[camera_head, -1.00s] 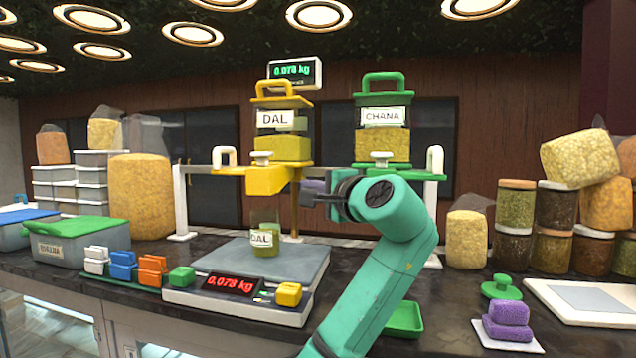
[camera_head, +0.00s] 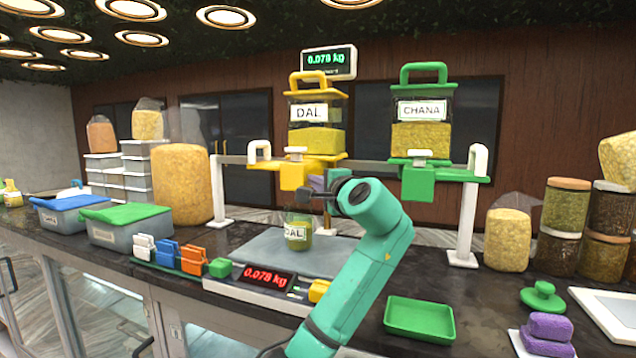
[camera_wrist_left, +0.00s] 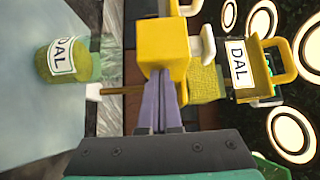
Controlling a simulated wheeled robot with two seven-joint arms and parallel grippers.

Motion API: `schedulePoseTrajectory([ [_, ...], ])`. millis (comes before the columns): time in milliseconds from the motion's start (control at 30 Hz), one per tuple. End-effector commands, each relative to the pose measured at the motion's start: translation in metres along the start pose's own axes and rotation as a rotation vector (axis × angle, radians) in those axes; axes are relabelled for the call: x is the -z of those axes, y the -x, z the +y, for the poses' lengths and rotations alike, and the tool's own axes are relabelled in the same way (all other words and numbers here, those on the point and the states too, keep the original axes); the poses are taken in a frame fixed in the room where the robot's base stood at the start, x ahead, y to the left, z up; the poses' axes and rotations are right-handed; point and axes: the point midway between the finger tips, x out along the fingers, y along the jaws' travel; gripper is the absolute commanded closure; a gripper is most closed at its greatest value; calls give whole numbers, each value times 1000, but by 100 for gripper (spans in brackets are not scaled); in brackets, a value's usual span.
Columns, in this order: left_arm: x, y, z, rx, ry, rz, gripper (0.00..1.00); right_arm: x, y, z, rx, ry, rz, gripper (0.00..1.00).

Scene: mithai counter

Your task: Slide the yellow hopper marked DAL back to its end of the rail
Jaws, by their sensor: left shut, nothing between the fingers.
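The yellow hopper marked DAL (camera_head: 318,140) hangs on the rail (camera_head: 366,172), left of the green hopper marked CHANA (camera_head: 422,138). Its yellow outlet block (camera_head: 294,176) is above the jar marked DAL (camera_head: 297,238) on the scale. My left gripper (camera_head: 318,183) is beside the right side of that block, below the hopper. In the left wrist view its purple fingers (camera_wrist_left: 160,105) are together and empty, pointing at the yellow block (camera_wrist_left: 163,48). The fingertips are at or very near the block; I cannot tell whether they touch. My right gripper is not in view.
The scale (camera_head: 265,278) reads 0.078 kg. A green tray (camera_head: 419,318) lies right of my arm. White rail posts (camera_head: 468,215) stand at both ends of the rail. Coloured clips (camera_head: 165,252), lidded bins (camera_head: 128,228) and stacked jars (camera_head: 565,208) flank the counter.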

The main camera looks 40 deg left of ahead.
Motion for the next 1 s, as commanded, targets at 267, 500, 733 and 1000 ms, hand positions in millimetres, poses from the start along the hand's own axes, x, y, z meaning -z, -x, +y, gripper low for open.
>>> schedulePoseTrajectory([
  [267, -32, -30, 2, 1, 2, -8, 100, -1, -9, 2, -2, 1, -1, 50],
  [500, -85, -82, 0, 1, 3, -10, 100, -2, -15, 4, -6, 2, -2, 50],
  [733, -136, -133, -2, 0, 1, -8, 100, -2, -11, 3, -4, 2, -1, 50],
  [1000, -179, -177, -2, 0, -1, -5, 100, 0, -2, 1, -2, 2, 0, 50],
])
